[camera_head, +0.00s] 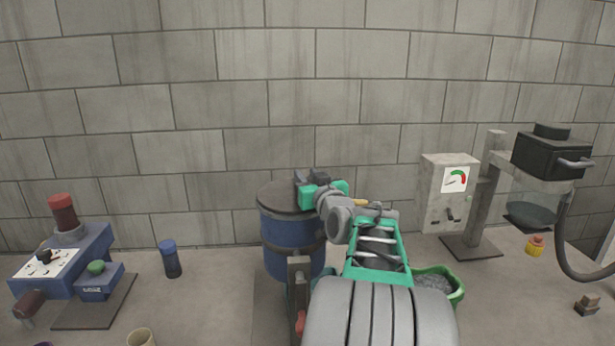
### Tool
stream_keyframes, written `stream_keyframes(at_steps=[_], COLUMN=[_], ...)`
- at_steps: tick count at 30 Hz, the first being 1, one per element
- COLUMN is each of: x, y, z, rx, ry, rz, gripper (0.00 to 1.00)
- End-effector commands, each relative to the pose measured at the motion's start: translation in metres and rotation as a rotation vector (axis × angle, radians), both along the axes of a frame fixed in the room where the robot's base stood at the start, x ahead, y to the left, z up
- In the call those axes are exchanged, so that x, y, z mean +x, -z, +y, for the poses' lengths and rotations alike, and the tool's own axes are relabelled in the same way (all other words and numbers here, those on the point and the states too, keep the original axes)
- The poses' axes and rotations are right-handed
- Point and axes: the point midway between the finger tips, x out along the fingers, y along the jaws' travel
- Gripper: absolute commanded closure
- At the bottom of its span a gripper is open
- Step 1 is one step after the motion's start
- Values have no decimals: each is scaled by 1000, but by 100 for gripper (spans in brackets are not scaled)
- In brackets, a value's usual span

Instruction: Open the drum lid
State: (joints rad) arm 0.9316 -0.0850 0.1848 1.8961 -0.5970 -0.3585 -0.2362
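A blue drum (280,236) with dark bands stands on the floor against the wall, left of my arm. Its dark round lid (283,198) lies flat on top and looks closed. My gripper (311,178) is over the right back part of the lid; its dark end parts show above the lid next to green parts of my wrist. My arm hides the right side of the lid and drum. Whether the fingers touch the lid or hold anything is too small and too covered to tell.
A green tub (447,282) with grey contents sits right of my arm. A gauge box (447,190) and a black-topped machine (551,155) stand at the right. A blue machine (68,268) and a dark blue-capped canister (171,260) stand at the left. Floor between canister and drum is clear.

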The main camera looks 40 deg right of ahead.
Motion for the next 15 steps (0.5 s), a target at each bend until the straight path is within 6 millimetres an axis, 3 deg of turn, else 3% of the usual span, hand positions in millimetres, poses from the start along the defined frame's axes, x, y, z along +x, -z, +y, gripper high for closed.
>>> stream_keyframes(at_steps=[9, 15], x=[0, 0], y=[0, 0], z=[1, 1], rx=[0, 1], ry=[-1, -2], rz=[0, 0], gripper=[99, 100])
